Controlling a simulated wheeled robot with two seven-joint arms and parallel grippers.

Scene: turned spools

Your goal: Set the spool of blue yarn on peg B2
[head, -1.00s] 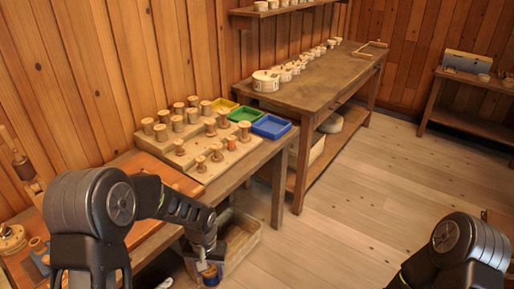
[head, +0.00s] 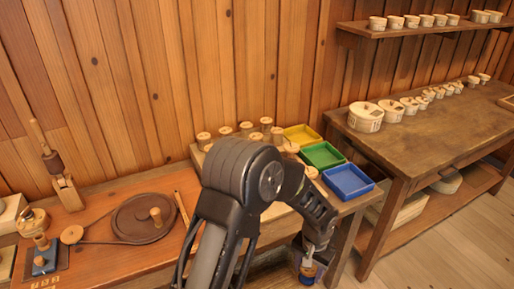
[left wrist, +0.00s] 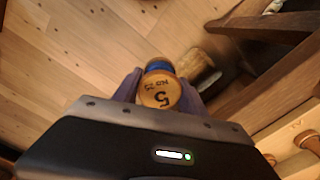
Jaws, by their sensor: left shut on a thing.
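My left gripper (head: 309,258) is shut on a spool with a blue band of yarn (head: 308,271), held low in front of the bench. In the left wrist view the spool (left wrist: 159,92) sits between both fingers, its round wooden end marked with a 5 facing the camera and blue yarn showing behind it. The spool board (head: 196,153) lies on the bench behind my left arm, which hides most of it. Several spools (head: 247,128) show along its back. I cannot make out peg B2. My right gripper is out of view.
Yellow (head: 301,134), green (head: 322,155) and blue (head: 348,181) trays stand right of the board. A winding wheel (head: 143,218) and an upright wooden tool (head: 60,175) are on the left of the bench. A table with white tubs (head: 366,116) stands at the right.

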